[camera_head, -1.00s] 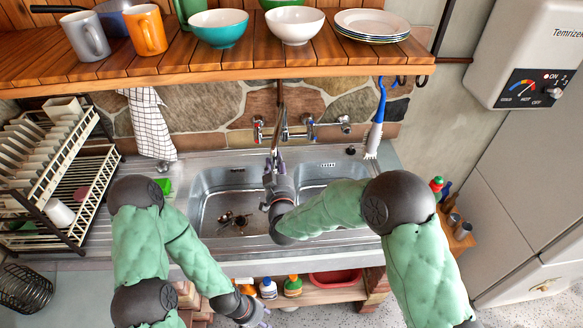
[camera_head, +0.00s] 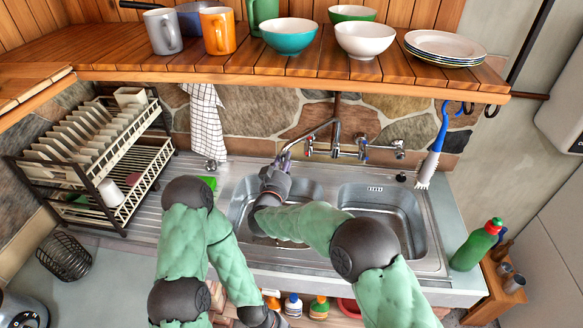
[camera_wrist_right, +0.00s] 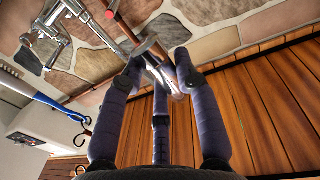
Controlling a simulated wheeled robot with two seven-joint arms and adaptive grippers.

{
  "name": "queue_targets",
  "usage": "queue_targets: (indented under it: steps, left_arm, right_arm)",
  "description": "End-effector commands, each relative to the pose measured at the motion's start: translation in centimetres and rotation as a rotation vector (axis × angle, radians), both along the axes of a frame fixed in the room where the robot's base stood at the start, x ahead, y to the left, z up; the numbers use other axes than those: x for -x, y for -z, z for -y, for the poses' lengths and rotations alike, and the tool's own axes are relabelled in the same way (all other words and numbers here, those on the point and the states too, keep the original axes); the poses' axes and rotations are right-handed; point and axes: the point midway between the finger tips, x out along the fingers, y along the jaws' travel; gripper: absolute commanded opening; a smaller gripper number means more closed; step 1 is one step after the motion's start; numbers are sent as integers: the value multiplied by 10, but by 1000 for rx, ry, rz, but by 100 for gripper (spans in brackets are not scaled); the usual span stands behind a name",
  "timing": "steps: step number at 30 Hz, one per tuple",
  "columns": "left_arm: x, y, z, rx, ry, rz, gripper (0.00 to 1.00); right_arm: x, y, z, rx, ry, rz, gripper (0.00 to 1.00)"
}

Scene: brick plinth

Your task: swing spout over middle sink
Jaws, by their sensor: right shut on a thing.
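The metal faucet (camera_head: 336,145) stands behind the sink under the wooden shelf. Its thin spout (camera_head: 316,133) angles to the left and forward, with its end over the back of the left basin (camera_head: 238,213). The right basin (camera_head: 405,238) lies beside it, with no spout above it. My right gripper (camera_head: 284,161) is shut on the end part of the spout. In the right wrist view, the dark fingers (camera_wrist_right: 157,68) close around the metal spout (camera_wrist_right: 126,50). My left gripper (camera_head: 277,321) is low at the bottom edge, partly cut off, in front of the counter.
A dish rack (camera_head: 95,160) with plates stands at the left. The wooden shelf (camera_head: 270,65) carries mugs, bowls and plates above the faucet.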

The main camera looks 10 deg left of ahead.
Motion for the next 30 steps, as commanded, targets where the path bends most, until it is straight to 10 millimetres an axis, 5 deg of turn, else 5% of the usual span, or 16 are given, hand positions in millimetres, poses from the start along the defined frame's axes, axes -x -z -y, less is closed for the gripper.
queue_targets:
  steps: [18,19,21,30]
  left_arm:
    - [0,1,0,0,0,0,41]
    - [0,1,0,0,0,0,41]
    - [0,1,0,0,0,0,41]
    - [0,1,0,0,0,0,41]
  right_arm:
    - [-4,0,-8,-2,-4,0,0]
    - [-4,0,-8,-2,-4,0,40]
    - [-4,0,-8,-1,-3,0,55]
    - [-4,-1,-7,-1,-1,1,55]
